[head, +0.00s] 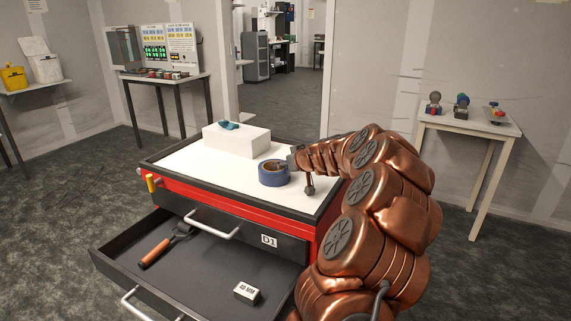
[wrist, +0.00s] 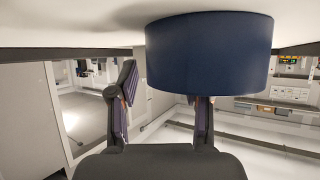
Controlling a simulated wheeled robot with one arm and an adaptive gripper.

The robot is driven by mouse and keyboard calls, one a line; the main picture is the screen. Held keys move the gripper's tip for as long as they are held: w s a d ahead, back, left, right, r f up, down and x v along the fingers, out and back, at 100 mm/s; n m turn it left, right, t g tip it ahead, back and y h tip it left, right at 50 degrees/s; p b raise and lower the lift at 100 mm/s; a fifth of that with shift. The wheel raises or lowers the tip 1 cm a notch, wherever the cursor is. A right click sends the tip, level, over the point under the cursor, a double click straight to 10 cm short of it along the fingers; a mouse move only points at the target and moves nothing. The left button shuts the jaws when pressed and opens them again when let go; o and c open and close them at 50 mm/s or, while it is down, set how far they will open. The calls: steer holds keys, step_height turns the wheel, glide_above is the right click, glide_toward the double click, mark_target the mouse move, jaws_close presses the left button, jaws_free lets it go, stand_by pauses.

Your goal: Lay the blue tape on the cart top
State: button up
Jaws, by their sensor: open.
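The blue tape (head: 273,174), a thick dark-blue roll, lies flat on the white cart top (head: 185,160), near its right part. My gripper (head: 299,172) is low over the cart top, just right of the tape in the head view. It is open, and I see nothing held between its fingers. In the wrist view, the tape (wrist: 209,52) is large and close, against the cart top (wrist: 60,25), which shows along the upper edge. There it covers part of the right finger; the left finger stands clear of it. Whether a finger touches the tape I cannot tell.
A white box (head: 236,141) with a small teal object (head: 229,125) on it stands at the back of the cart top. The drawer (head: 200,262) below is open, holding an orange-handled tool (head: 155,253) and a labelled block (head: 247,292). The cart top's left front is clear.

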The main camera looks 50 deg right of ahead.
steer(key=b+v, duration=0.2)
steer(key=v, duration=1)
steer(key=w+a+f+n+g+y, duration=0.1)
steer(key=w+a+n+y, duration=0.15)
steer(key=a, duration=0.95)
steer(key=w+a+f+n+g+y, duration=0.1)
steer(key=a+f+g+y, duration=0.15)
steer(key=a, duration=0.95)
steer(key=s+a+f+g+y, duration=0.1)
steer(key=s+a+f+g, duration=0.1)
steer(key=s+a, duration=0.45)
steer(key=s+a+f+g+y, duration=0.1)
steer(key=s+a+f+g, duration=0.15)
steer(key=a, duration=0.75)
steer(key=s+a+f+g+h, duration=0.1)
steer(key=s+f+g+h, duration=0.1)
steer(key=s, duration=1)
steer(key=s+a+f+g+h, duration=0.2)
steer(key=s+f+g, duration=0.2)
steer(key=s, duration=0.7)
steer(key=shift+s+f+m, duration=0.2)
steer(key=shift+s+m, duration=0.15)
steer(key=shift+m, duration=0.1)
steer(key=shift+a, duration=0.1)
